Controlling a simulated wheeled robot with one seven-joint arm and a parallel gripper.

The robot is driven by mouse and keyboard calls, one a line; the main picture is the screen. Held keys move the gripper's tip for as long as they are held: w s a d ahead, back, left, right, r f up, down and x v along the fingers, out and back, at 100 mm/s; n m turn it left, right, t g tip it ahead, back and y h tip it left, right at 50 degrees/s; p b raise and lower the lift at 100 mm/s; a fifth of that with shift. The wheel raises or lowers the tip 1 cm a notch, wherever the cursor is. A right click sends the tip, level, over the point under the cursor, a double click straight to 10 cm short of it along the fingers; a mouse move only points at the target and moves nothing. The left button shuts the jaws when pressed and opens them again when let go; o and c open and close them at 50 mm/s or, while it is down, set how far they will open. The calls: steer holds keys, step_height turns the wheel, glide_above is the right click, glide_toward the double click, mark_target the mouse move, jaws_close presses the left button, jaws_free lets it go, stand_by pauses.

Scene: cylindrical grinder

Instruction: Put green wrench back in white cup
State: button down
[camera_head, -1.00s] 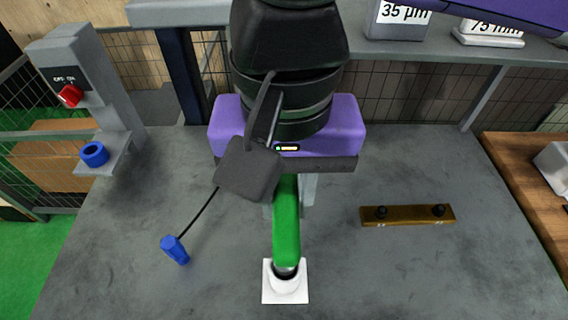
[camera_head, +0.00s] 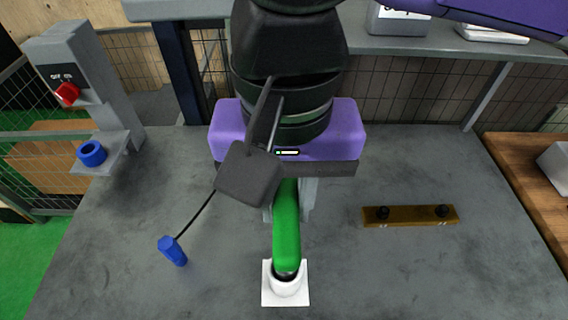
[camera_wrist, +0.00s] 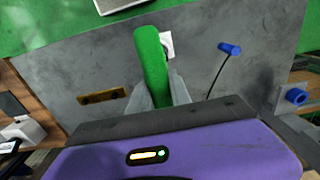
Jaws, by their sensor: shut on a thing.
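The green wrench (camera_head: 286,225) hangs below my gripper (camera_head: 291,205) in the head view, with its lower end over the white cup (camera_head: 285,288). The cup is a small white ring on a square white base on the grey table. Whether the wrench end is inside the cup or just above it, I cannot tell. In the wrist view, the wrench (camera_wrist: 151,65) stands out from between the fingers of my gripper (camera_wrist: 160,92) and covers part of the white base (camera_wrist: 167,43). My gripper is shut on the wrench; its fingers are partly hidden in the head view.
A brown bar (camera_head: 410,216) with two black knobs lies to the right. A grey post with a red knob (camera_head: 67,94) and blue ring (camera_head: 92,153) stands at the left. Table around the cup is clear.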

steer(key=shift+f+b, duration=4.3)
steer(key=shift+b, duration=0.05)
steer(key=c, duration=1.1)
jaws_free()
steer(key=shift+r, duration=3.95)
steer(key=shift+s, duration=0.15)
